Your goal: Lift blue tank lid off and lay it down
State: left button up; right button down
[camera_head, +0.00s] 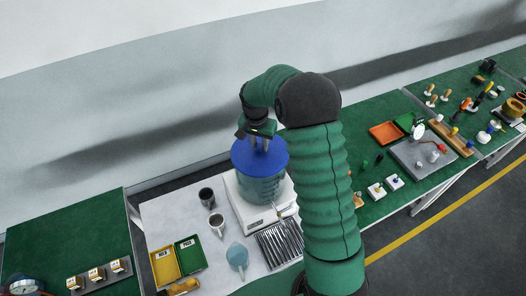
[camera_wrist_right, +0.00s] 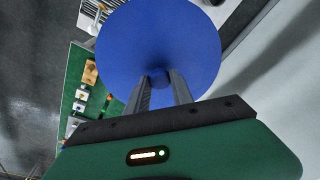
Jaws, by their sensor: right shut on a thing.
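The blue tank lid (camera_head: 260,156) is a round disc on top of the teal tank (camera_head: 260,187), which stands on the white machine (camera_head: 236,203). My right gripper (camera_head: 260,143) reaches down from above the lid. In the right wrist view the lid (camera_wrist_right: 160,50) fills the upper middle, and the fingers of my right gripper (camera_wrist_right: 158,84) are shut on its small centre knob (camera_wrist_right: 158,74). In the head view the lid looks level and at the tank's top; I cannot tell whether there is a gap. My left gripper is not in view.
A dark cup (camera_head: 206,196), a metal jug (camera_head: 216,222) and a light blue item (camera_head: 237,256) stand left of the machine. Yellow (camera_head: 164,265) and green (camera_head: 190,254) trays lie at the front left. Pale table (camera_head: 165,219) is bare farther left.

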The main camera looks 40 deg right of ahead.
jog(key=shift+r+p, duration=1.9)
jog(key=shift+r, duration=0.95)
jog(key=shift+a+f, duration=0.1)
jog(key=shift+f, duration=0.05)
